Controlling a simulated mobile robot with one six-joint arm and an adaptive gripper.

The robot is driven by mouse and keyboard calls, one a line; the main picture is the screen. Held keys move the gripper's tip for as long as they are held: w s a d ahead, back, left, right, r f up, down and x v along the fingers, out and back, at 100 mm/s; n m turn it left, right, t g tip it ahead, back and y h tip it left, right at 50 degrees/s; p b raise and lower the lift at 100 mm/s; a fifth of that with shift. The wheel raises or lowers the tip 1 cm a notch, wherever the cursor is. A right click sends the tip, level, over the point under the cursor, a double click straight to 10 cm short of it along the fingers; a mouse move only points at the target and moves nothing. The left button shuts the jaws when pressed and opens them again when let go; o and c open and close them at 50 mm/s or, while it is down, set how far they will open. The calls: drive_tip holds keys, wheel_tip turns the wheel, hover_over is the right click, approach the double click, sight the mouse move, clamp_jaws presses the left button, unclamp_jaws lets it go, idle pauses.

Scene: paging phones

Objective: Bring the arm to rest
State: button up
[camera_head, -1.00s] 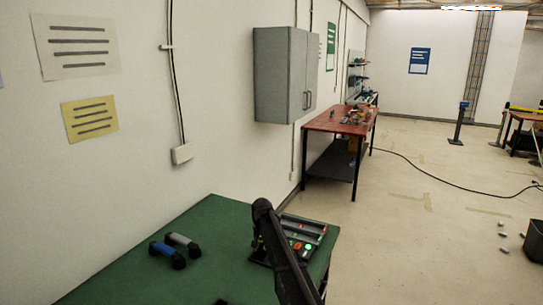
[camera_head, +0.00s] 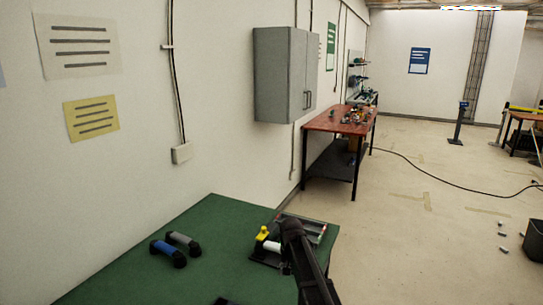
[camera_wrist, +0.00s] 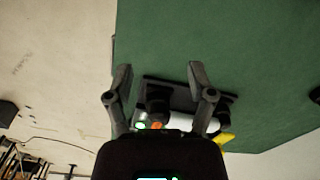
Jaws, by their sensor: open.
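My gripper (camera_wrist: 158,78) is open in the wrist view, its two dark fingers spread with nothing held between the tips. Beyond and between the fingers is a dark phone unit (camera_wrist: 165,92) on the green table, partly hidden by the fingers and wrist. A white cylindrical part (camera_wrist: 180,122) and a yellow piece (camera_wrist: 224,138) show by it, with small green and orange lights. In the head view my dark arm crosses in front of the phone unit (camera_head: 262,259); its white part (camera_head: 272,246) and yellow piece (camera_head: 263,233) show left of the arm. The gripper's fingers are not clear there.
A blue handset (camera_head: 166,251) and a grey handset (camera_head: 183,241) lie on the left of the green table (camera_head: 215,215). A grey wall cabinet (camera_head: 282,75) hangs behind. A red-topped table (camera_head: 325,122) stands further back.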

drive_tip(key=s+d, duration=0.5)
drive_tip(key=s, duration=0.6)
drive_tip(key=s+d+n, duration=0.1)
drive_tip(key=s+d, duration=0.4)
drive_tip(key=s, duration=0.6)
drive_tip(key=shift+s+d, duration=0.35)
drive_tip(key=shift+d, duration=0.05)
idle(1.2)
